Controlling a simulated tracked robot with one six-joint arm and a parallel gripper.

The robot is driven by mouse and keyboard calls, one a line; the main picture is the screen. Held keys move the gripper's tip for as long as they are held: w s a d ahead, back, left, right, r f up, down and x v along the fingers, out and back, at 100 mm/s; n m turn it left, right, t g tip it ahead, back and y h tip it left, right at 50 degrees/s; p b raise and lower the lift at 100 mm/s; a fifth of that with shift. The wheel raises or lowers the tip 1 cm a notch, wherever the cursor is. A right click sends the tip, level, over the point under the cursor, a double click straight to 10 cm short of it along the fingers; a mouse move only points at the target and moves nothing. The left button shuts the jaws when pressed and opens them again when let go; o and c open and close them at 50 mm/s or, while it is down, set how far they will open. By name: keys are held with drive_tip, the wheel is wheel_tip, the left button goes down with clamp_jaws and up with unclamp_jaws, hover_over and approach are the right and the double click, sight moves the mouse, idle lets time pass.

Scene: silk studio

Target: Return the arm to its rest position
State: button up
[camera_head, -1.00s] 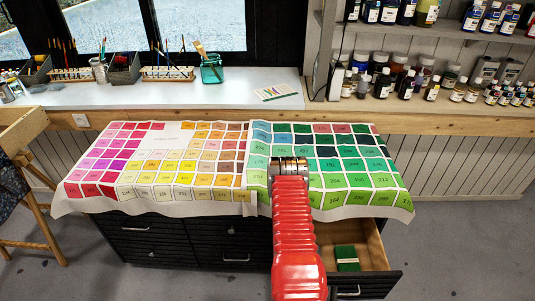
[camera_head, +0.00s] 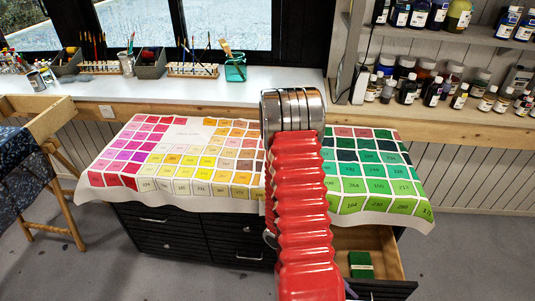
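My red arm with its silver end joint rises from the bottom centre of the head view and covers the middle of the cabinet top. The gripper itself does not show; the silver joint hides whatever lies beyond it. Below the arm, at right, a drawer (camera_head: 390,286) of the dark cabinet stands open. A green block or box (camera_head: 361,264) lies inside it.
Colour-chart cloths, one pink to yellow (camera_head: 190,189) and one green (camera_head: 400,206), drape the dark cabinet (camera_head: 160,228). A white counter (camera_head: 100,89) with brush holders runs behind. Shelves of bottles (camera_head: 450,109) stand at right. A wooden stand (camera_head: 60,115) is at left.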

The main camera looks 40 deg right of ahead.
drive_tip(key=w+a+r+t+y, duration=0.2)
drive_tip(key=w+a+r+t, duration=0.95)
drive_tip(key=w+r, duration=0.6)
drive_tip(key=w+a+r+n+t+y, duration=0.1)
drive_tip(key=a+r+t, duration=0.5)
drive_tip(key=a+r, duration=0.7)
wheel_tip(320, 180, up, 2)
drive_tip(key=shift+w+r+n+t, duration=0.15)
drive_tip(key=shift+w+n+t, duration=0.3)
drive_tip(key=shift+w, duration=0.75)
